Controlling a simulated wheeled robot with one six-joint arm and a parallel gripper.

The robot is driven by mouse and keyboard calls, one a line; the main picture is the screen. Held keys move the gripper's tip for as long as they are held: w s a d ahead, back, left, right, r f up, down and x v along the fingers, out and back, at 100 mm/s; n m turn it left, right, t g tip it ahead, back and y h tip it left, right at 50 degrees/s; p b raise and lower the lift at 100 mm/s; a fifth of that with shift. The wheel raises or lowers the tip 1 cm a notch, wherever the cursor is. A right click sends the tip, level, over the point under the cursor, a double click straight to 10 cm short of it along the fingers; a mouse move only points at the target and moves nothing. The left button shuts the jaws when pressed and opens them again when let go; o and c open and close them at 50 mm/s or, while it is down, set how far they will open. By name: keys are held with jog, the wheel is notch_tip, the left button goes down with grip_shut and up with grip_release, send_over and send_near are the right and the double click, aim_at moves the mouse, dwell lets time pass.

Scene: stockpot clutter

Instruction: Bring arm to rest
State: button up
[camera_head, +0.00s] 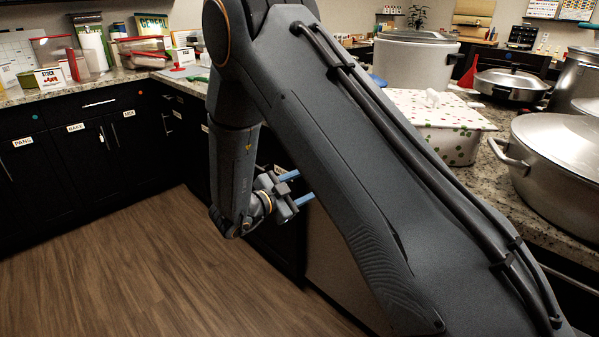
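My gripper (303,186) hangs low at the end of my folded arm, in the middle of the view, over the floor and in front of dark cabinets. Its two blue fingers point right and stand apart, with nothing seen between them. Part of the space beyond the fingertips is hidden behind my large upper arm link, which crosses the view from top centre to bottom right.
A granite counter (115,78) with boxes and containers runs along the back left. The wooden floor (150,270) at left is clear.

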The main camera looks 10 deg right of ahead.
jog(key=w+r+n+t+y+p, duration=0.1)
jog(key=w+r+n+y, duration=0.3)
jog(key=y, duration=0.3)
jog(key=s+d+n+g+y+p, duration=0.1)
jog(key=s+d+n+g+y, duration=0.1)
jog(key=s, duration=0.9)
jog(key=s+d+r+n+g+y+p, duration=0.1)
jog(key=s+n+g, duration=0.4)
jog(key=s, duration=0.7)
jog(key=s+d+r+n+g+y+p, duration=0.1)
jog(key=s+d+n+g+y, duration=0.2)
jog(key=s, duration=0.9)
jog(key=n+g, duration=0.1)
jog(key=n, duration=0.2)
jog(key=shift+s, duration=0.2)
